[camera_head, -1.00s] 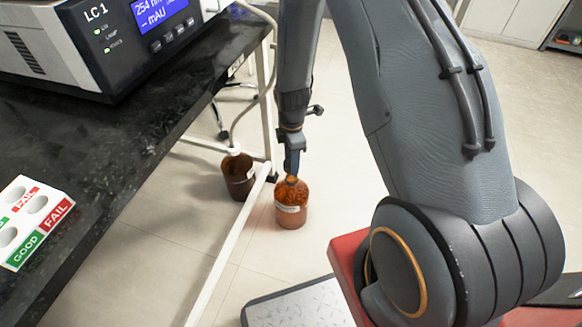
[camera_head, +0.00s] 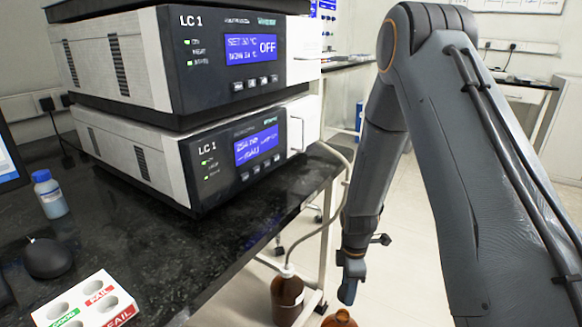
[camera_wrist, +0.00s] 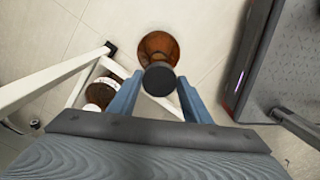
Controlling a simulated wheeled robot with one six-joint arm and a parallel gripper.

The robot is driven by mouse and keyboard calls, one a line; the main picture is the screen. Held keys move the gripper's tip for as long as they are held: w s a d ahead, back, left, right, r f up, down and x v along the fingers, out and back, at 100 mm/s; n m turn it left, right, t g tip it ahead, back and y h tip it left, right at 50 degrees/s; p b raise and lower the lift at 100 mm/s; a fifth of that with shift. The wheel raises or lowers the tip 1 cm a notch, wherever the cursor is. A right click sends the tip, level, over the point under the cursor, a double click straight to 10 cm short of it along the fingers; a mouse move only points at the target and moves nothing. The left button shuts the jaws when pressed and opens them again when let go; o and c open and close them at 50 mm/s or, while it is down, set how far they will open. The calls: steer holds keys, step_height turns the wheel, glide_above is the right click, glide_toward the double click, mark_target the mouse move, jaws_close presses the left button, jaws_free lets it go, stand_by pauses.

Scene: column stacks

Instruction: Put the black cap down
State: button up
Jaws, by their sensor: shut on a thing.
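My gripper (camera_wrist: 158,82) has its blue fingers on either side of the black cap (camera_wrist: 160,80) and is shut on it. In the wrist view the cap covers the mouth of an amber bottle (camera_wrist: 158,46) on the floor. In the head view my gripper (camera_head: 346,302) is just over that bottle (camera_head: 340,319), whose top shows at the lower edge. The cap cannot be made out there. I cannot tell how far the cap is above the bottle's neck.
A second amber bottle (camera_head: 287,298) with a tube stands beside the bench frame.

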steer(key=s+r+m+p, duration=0.5)
steer(key=r+m+p, duration=0.3)
steer(key=r+p, duration=0.3)
steer(key=s+r+m+p, duration=0.6)
steer(key=r+m+p, duration=0.3)
steer(key=r+p, duration=0.3)
step_height(320, 180, up, 4)
steer(key=shift+a+f, duration=0.15)
steer(key=shift+a, duration=0.05)
steer(key=shift+c, duration=0.2)
stand_by(0.8)
